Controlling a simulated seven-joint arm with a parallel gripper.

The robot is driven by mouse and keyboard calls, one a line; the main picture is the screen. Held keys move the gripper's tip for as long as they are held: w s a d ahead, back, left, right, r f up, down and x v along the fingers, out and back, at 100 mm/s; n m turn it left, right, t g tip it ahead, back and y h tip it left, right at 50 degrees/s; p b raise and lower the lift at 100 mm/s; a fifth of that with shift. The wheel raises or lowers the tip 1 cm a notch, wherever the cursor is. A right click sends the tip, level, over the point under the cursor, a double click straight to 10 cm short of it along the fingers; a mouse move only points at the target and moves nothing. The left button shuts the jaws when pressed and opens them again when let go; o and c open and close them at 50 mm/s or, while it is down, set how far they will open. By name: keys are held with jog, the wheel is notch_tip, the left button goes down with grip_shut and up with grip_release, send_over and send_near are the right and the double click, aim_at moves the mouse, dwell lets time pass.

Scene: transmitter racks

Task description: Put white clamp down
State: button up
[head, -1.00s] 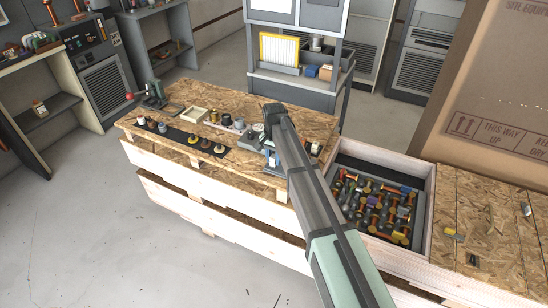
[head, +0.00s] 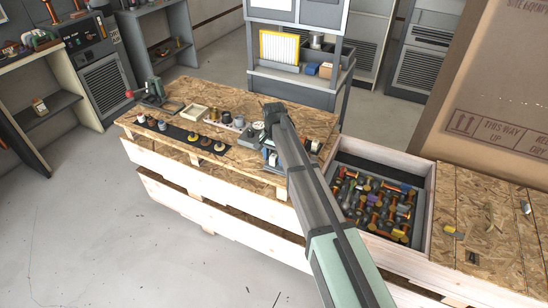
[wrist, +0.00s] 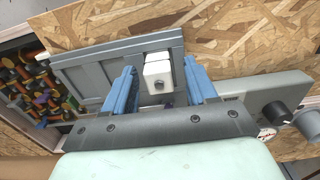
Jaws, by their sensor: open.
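The white clamp (wrist: 157,73) is a small white block with a dark bolt head on its face, seen in the wrist view. It sits at the right end of a grey ribbed tray or panel (wrist: 88,77), over the chipboard; its exact contact below is hidden. My gripper (wrist: 160,88) is open, with one blue finger on each side of the clamp and visible gaps to both.
A pale grey box with dark knobs (wrist: 255,108) lies close to the right finger. A crate tray of coloured parts (head: 428,190) is right of the chipboard bench (head: 185,97). Several knobs stand on a dark strip (head: 175,134). A large cardboard box (head: 490,80) stands behind.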

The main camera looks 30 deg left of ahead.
aim_at(274, 155)
notch_tip(274, 155, up, 13)
dwell(0.5)
dwell(0.4)
jog(key=s+a+f+n+t+y, duration=0.1)
jog(key=s+a+f+y, duration=0.35)
jog(key=s+f, duration=0.45)
jog(key=s+a+f+y, duration=0.4)
jog(key=s+a+f, duration=0.1)
jog(key=s+f, duration=0.45)
jog(key=s+d+f+g+h, duration=0.1)
jog(key=d+f+h, duration=0.1)
jog(key=d+f, duration=0.75)
jog(key=d+f+h, duration=0.2)
jog(key=d+f, duration=0.3)
jog(key=d, duration=1)
jog(key=s+d+f+g+h, duration=0.1)
jog(key=d+f+h, duration=0.1)
jog(key=d+f, duration=0.8)
jog(key=s+d+f+g+h, duration=0.1)
jog(key=s+d+f+g, duration=0.1)
jog(key=s+d, duration=1)
jog(key=s+d+f+m+g+h, duration=0.1)
jog(key=s+d+f+g, duration=0.1)
jog(key=s+d, duration=0.9)
jog(key=d+g, duration=0.1)
jog(key=d, duration=0.4)
jog(key=shift+s+d+f+g, duration=0.15)
jog(key=shift+s+d+g, duration=0.05)
jog(key=shift+s+g, duration=0.2)
